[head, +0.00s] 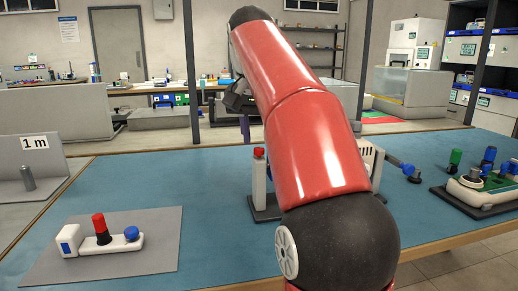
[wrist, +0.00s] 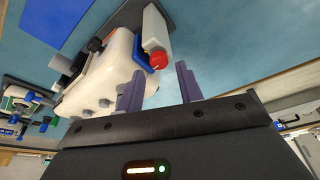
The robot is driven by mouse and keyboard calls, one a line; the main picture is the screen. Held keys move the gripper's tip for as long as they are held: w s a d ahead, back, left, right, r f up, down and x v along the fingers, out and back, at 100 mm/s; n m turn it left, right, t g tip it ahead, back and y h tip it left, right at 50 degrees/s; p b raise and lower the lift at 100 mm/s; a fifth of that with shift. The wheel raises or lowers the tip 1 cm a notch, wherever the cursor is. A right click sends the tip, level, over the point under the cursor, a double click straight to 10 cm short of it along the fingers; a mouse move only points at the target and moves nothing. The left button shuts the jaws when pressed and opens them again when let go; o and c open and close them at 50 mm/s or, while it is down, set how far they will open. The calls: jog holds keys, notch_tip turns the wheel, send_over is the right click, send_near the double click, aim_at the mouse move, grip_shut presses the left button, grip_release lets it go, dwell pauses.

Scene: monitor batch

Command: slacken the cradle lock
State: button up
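A pale upright post with a red knob on top (head: 259,153) stands on a dark base in mid-table, and I take this knob for the cradle lock. In the wrist view the red knob (wrist: 158,61) lies just beyond the gap between my fingertips, apart from them. The post stands beside a white monitor housing (wrist: 103,72), mostly hidden by my arm in the head view, where a vented white part (head: 370,160) shows. My gripper (wrist: 157,76) has two purple fingers spread apart with nothing between them. In the head view one purple finger shows left of my arm.
A white unit with red and blue knobs (head: 110,241) sits on a grey sheet at left. A green and white device with several knobs (head: 482,187) stands at right. A blue-ended lever (head: 401,165) sticks out right of the housing. Blue tabletop is clear between them.

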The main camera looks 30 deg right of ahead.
aim_at(259, 152)
jog(key=shift+f, duration=0.1)
jog(key=shift+f+b, duration=1)
jog(key=shift+f, duration=0.2)
jog(key=shift+c, duration=0.5)
